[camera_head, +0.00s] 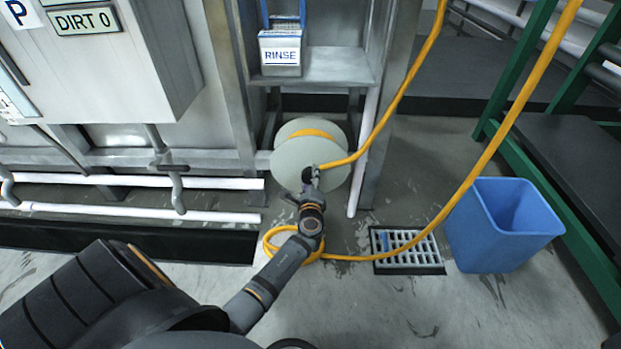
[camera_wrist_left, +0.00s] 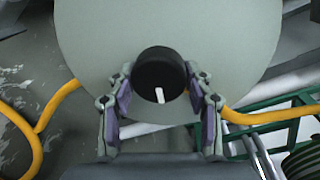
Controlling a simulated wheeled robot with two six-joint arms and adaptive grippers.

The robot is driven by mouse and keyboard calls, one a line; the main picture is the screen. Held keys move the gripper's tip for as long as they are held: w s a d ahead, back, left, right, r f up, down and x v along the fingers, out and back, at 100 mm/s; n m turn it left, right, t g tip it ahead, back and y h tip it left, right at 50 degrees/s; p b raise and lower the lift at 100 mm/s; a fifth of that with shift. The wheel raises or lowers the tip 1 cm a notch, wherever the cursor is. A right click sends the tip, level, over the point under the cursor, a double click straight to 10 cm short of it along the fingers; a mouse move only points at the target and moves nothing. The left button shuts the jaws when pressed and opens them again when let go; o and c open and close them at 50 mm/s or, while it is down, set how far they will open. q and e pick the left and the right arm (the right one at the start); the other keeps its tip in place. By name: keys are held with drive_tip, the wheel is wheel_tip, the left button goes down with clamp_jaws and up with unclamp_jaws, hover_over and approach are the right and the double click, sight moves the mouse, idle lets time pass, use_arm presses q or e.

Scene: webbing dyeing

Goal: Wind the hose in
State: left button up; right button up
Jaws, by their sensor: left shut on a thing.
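A pale grey-green hose reel (camera_head: 290,155) stands under the shelf of the metal frame, with some yellow hose wound on it. My left gripper (camera_head: 310,178) is at the front face of the reel. In the left wrist view my left gripper (camera_wrist_left: 160,105) is shut on the reel's black crank knob (camera_wrist_left: 160,72), which has a white mark. The yellow hose (camera_head: 398,95) runs from the reel up to the right. More of it hangs down at the right and lies in a loose coil on the floor beside my left arm. My right gripper is not in view.
A blue bucket (camera_head: 500,228) stands on the floor at the right, beside a green frame (camera_head: 570,215). A floor drain grate (camera_head: 407,252) lies left of the bucket, with the hose across it. White pipes (camera_head: 130,212) run low along the left. A box marked RINSE (camera_head: 281,55) sits above the reel.

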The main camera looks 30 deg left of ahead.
use_arm(q)
drive_tip(key=o, duration=1.1)
drive_tip(key=shift+f, duration=0.1)
drive_tip(key=shift+o, duration=0.2)
drive_tip(key=v, duration=1.2)
